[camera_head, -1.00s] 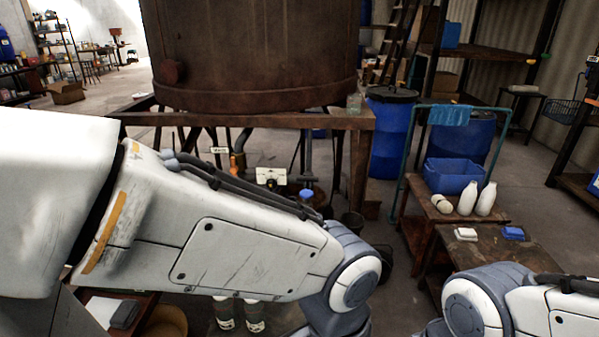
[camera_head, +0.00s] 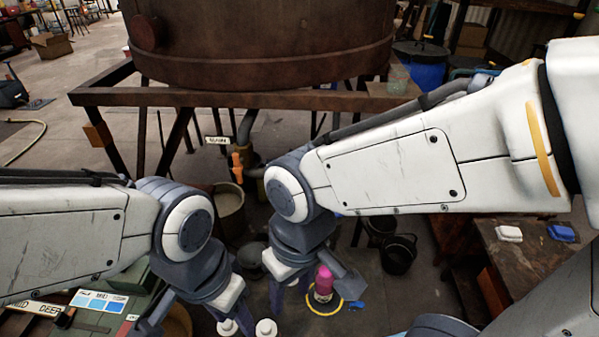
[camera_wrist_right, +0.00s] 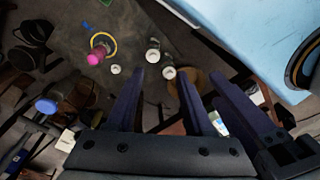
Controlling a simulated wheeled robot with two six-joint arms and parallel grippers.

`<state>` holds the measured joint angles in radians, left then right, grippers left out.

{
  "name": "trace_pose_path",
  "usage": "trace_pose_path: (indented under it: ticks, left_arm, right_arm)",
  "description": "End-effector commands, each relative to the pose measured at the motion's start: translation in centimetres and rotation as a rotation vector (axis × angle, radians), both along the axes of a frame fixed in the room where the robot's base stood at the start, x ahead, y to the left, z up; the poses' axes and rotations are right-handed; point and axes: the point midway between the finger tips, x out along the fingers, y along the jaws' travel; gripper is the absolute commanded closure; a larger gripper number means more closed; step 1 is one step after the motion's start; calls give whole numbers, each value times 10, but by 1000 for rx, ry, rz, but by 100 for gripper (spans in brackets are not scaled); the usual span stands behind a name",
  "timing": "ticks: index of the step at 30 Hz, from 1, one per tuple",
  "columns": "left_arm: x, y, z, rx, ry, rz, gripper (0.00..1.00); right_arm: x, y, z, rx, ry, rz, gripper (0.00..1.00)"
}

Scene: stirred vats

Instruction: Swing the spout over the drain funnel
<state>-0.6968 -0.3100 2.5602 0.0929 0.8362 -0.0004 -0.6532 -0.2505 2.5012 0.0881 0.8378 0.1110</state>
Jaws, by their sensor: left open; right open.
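Under the big rusty vat (camera_head: 260,45), a grey bent pipe (camera_head: 246,125) comes down to an orange handle (camera_head: 237,167), in the head view. This may be the spout, but my right arm hides part of the area. I cannot pick out the drain funnel for certain; a bucket (camera_head: 229,203) stands below the handle. In the right wrist view my right gripper (camera_wrist_right: 160,72) is open and empty.
A pink-topped bottle (camera_head: 323,284) stands in a yellow ring on the floor, also in the wrist view (camera_wrist_right: 96,56). Dark buckets (camera_head: 398,255) stand to its right. A wooden table (camera_head: 535,265) is at right. The vat's frame (camera_head: 200,97) crosses the back.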

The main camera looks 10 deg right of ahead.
Motion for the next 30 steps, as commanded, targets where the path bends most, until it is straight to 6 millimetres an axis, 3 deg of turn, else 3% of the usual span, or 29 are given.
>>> trace_pose_path:
  ticks: [5,8,12,15,18,22,30]
  left_arm:
    - [0,0,36,0,0,0,50]
    - [0,0,57,0,0,0,50]
    - [0,0,82,0,0,1,50]
    - [0,0,95,0,0,1,50]
    - [0,0,105,0,0,1,50]
    - [0,0,110,0,0,1,50]
    - [0,0,118,0,0,1,50]
  right_arm:
    - [95,1,34,-20,37,-575,48]
    - [165,-17,40,-31,61,-1013,48]
    - [251,-67,30,-40,85,-1606,48]
    - [294,-110,15,-40,98,-1966,48]
    - [321,-148,0,-39,105,-2239,48]
    - [337,-179,-15,-35,108,-2453,48]
    - [341,-190,-42,-37,111,-2535,48]
